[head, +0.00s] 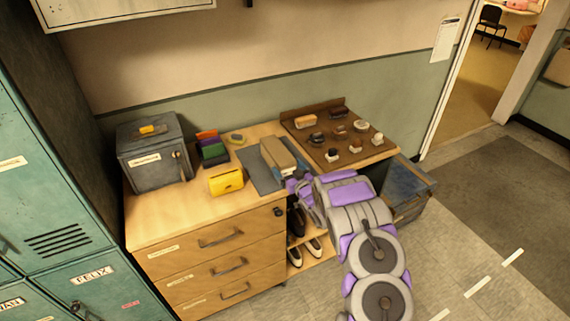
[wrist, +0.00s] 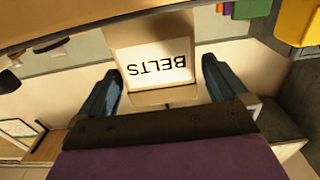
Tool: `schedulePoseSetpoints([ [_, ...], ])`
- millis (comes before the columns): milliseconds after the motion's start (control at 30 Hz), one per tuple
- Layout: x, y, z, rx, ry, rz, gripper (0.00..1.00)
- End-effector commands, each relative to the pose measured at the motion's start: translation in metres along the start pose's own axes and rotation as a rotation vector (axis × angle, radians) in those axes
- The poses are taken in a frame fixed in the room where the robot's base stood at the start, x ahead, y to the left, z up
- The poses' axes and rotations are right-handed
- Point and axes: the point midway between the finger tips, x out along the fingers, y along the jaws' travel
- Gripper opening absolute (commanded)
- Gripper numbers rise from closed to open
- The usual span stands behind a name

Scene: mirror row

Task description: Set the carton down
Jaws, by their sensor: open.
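The tan carton (head: 278,155) sits on a dark grey mat (head: 262,179) on the wooden cabinet top. In the wrist view, which is upside down, the carton (wrist: 153,62) shows a white label reading BELTS. My gripper (head: 294,185) is at the near end of the carton. In the wrist view my gripper (wrist: 160,70) is open, with one finger on each side of the carton and a visible gap on both sides. The carton's underside is hidden, and my arm covers part of the near mat edge in the head view.
A yellow box (head: 226,180), coloured folders (head: 211,149) and a grey lockbox (head: 152,155) stand left of the mat. A brown board (head: 335,145) with several brushes lies to the right. A dark bin (head: 411,188) is beside the cabinet. The front left cabinet top is clear.

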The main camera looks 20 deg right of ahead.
Motion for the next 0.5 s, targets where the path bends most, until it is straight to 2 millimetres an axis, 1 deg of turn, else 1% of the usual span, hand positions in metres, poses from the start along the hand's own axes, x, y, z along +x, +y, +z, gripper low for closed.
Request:
schedulePoseSetpoints([
  [33, -0.009, 0.001, 0.001, 0.001, -0.007, 0.002, 1.00],
  [200, -0.035, 0.001, 0.002, 0.003, -0.007, 0.002, 1.00],
  [400, -0.061, 0.001, 0.001, 0.002, -0.005, 0.002, 1.00],
  [500, -0.068, 0.001, 0.000, 0.001, -0.002, 0.001, 1.00],
])
